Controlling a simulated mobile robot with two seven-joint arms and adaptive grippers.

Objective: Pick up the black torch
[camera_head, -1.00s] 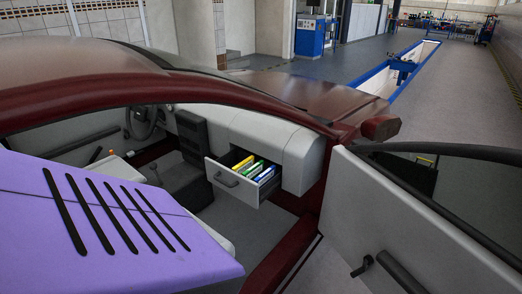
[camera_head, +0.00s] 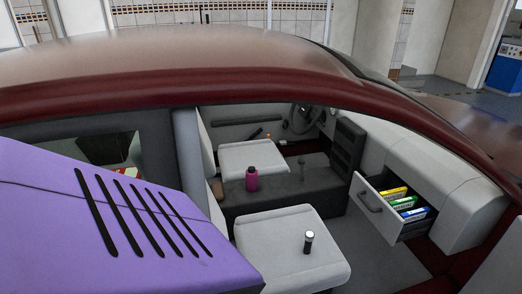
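The black torch (camera_head: 308,242) stands upright on the light grey near car seat (camera_head: 275,255). It is a small dark cylinder with a pale top end. I see it through the open side of the dark red car, with clear seat surface around it. Neither of my grippers shows in the head view, so nothing is seen touching the torch.
An open drawer (camera_head: 385,217) with several coloured boxes juts out at right. The red roof edge (camera_head: 250,88) spans above the opening. A purple part of my body covers the lower left.

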